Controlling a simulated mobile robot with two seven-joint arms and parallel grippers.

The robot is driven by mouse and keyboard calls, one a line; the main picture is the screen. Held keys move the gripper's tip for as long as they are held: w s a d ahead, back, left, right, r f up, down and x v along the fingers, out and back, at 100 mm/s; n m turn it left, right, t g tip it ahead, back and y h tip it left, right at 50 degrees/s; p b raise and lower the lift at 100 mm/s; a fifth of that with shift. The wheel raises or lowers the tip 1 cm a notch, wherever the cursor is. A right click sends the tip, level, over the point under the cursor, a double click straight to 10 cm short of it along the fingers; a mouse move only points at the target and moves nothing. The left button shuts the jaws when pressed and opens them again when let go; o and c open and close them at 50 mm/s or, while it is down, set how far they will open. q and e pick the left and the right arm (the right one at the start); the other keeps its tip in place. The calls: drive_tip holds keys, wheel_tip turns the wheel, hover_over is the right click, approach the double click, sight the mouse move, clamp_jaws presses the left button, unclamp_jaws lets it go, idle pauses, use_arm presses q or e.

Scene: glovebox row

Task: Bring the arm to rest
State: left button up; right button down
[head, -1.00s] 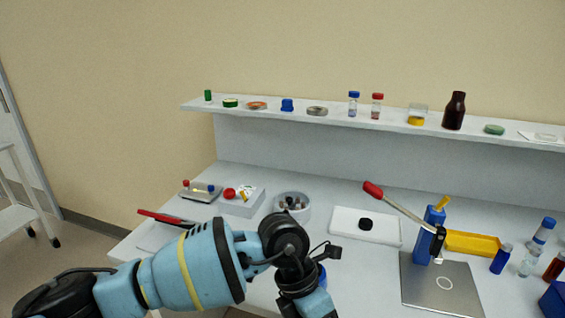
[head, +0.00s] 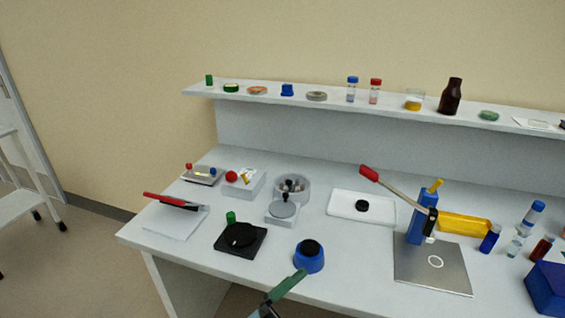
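A slim green piece with a dark lower end (head: 284,286) slants up from the bottom edge, over the front of the white bench (head: 345,284). I cannot tell whether it is a tool or part of my arm, or whether anything holds it. The bench front is otherwise free of my arms.
On the bench are a black square device (head: 241,238), a blue round pot with black top (head: 309,257), a small scale (head: 283,211), a red-handled lever press (head: 420,222), a yellow tray (head: 467,224) and a blue box (head: 547,288). A shelf (head: 400,108) with bottles runs behind.

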use_arm(q)
drive_tip(key=s+a+f+n+t+y, duration=0.1)
drive_tip(key=s+a+f+n+y, duration=0.2)
drive_tip(key=a+f+n+y, duration=0.5)
drive_tip(key=s+a+f+n+t+y, duration=0.2)
drive_tip(key=s+a+f+n+y, duration=0.1)
drive_tip(key=a+f+n+y, duration=0.55)
drive_tip(key=s+a+f+n+g, duration=0.1)
drive_tip(key=s+a+f+g, duration=0.2)
drive_tip(key=s+f, duration=0.3)
drive_tip(key=s+a+f+n+g+y+p, duration=0.1)
drive_tip(key=s+a+f+n+g, duration=0.1)
drive_tip(key=s+a+f, duration=0.4)
drive_tip(key=s+g, duration=0.1)
drive_tip(key=s, duration=0.2)
drive_tip(key=shift+s+f, duration=0.2)
drive_tip(key=shift+s, duration=0.1)
use_arm(e)
drive_tip(key=shift+w+r, duration=0.75)
drive_tip(key=shift+r, duration=0.1)
drive_tip(key=shift+d, duration=0.1)
